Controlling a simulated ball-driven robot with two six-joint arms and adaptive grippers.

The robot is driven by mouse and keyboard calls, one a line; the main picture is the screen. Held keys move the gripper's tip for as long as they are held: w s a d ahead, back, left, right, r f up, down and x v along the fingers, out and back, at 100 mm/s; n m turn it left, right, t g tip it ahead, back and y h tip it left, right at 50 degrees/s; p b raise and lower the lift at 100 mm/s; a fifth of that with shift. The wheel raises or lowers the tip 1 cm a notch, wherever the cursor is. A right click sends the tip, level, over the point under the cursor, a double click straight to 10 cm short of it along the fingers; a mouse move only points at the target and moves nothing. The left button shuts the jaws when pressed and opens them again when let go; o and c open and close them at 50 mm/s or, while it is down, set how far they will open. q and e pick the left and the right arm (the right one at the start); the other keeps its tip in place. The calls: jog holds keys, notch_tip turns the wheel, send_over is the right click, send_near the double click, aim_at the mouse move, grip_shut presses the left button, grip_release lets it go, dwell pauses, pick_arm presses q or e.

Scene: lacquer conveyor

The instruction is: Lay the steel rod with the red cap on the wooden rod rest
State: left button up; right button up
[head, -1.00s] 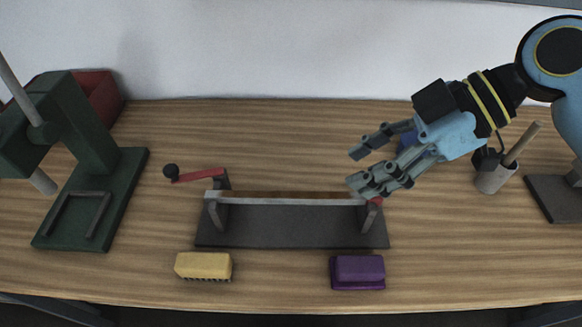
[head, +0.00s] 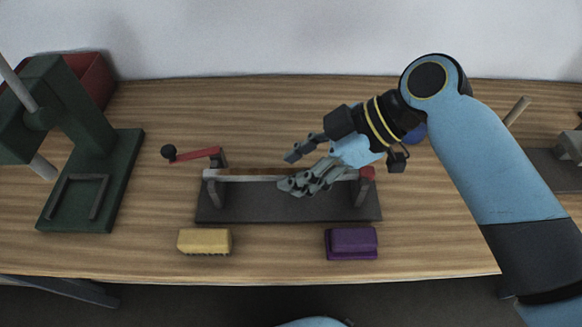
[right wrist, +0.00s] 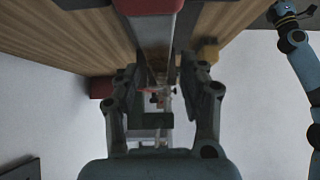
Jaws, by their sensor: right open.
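A pale grey steel bar (head: 235,177) runs across a dark low stand (head: 250,206) with two uprights. A red cap (head: 367,173) is at its right end, and a red piece (right wrist: 148,5) shows at the top of the right wrist view. A brown strip lies along the bar's far side; I cannot tell whether it is a wooden rest or the table behind. My right gripper (head: 290,169) is open over the bar's middle, fingers spread to its far and near sides. In the right wrist view the bar runs between the fingers (right wrist: 160,85). I see no separate wooden rod rest.
A red crank with a black knob (head: 169,152) is at the stand's left. A yellow brush (head: 204,241) and a purple block (head: 351,242) lie in front. A green press (head: 108,160) and red bin (head: 90,80) stand left. My left arm (right wrist: 300,60) shows beyond the table.

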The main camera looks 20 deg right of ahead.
jog(key=shift+d, duration=0.1)
jog(key=shift+c, duration=0.4)
grip_shut()
jog(key=shift+r, duration=0.15)
